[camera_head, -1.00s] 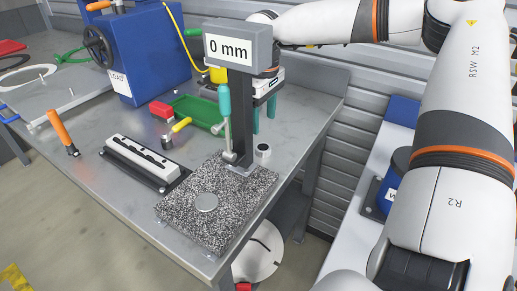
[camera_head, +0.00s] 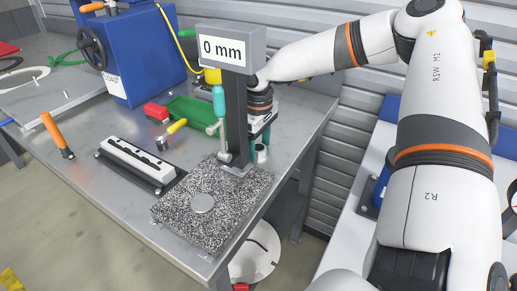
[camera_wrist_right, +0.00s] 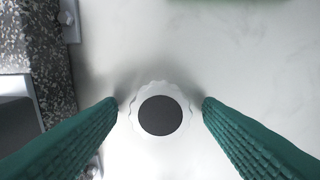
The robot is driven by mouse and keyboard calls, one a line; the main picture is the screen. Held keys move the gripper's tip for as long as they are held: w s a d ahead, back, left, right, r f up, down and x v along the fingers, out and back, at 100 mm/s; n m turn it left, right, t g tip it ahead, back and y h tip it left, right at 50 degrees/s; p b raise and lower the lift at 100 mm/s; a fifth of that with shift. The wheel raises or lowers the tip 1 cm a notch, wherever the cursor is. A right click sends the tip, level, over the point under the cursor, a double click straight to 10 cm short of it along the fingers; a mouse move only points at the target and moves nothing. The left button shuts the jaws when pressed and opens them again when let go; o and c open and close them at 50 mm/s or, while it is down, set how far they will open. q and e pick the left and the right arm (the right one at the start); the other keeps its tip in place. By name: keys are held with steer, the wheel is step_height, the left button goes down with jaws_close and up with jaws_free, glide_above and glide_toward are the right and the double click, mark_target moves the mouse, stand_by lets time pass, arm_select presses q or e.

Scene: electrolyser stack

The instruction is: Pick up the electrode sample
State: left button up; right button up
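The electrode sample appears to be the small white piece with a scalloped rim and a dark round top (camera_wrist_right: 161,115) in the right wrist view. In the head view it stands on the bench just behind the granite plate, and only a little of it shows (camera_head: 261,153) below my gripper. My right gripper (camera_head: 260,146) is open, with its green fingers pointing down. In the wrist view the fingertips are on either side of the sample, with a gap on each side. My left gripper is not in view.
A green tray (camera_head: 190,112), a black and white block (camera_head: 138,158) and a blue press (camera_head: 145,50) stand farther left.

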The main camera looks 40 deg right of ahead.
steer(key=c, duration=0.9)
steer(key=shift+c, duration=0.4)
steer(key=shift+r, duration=0.15)
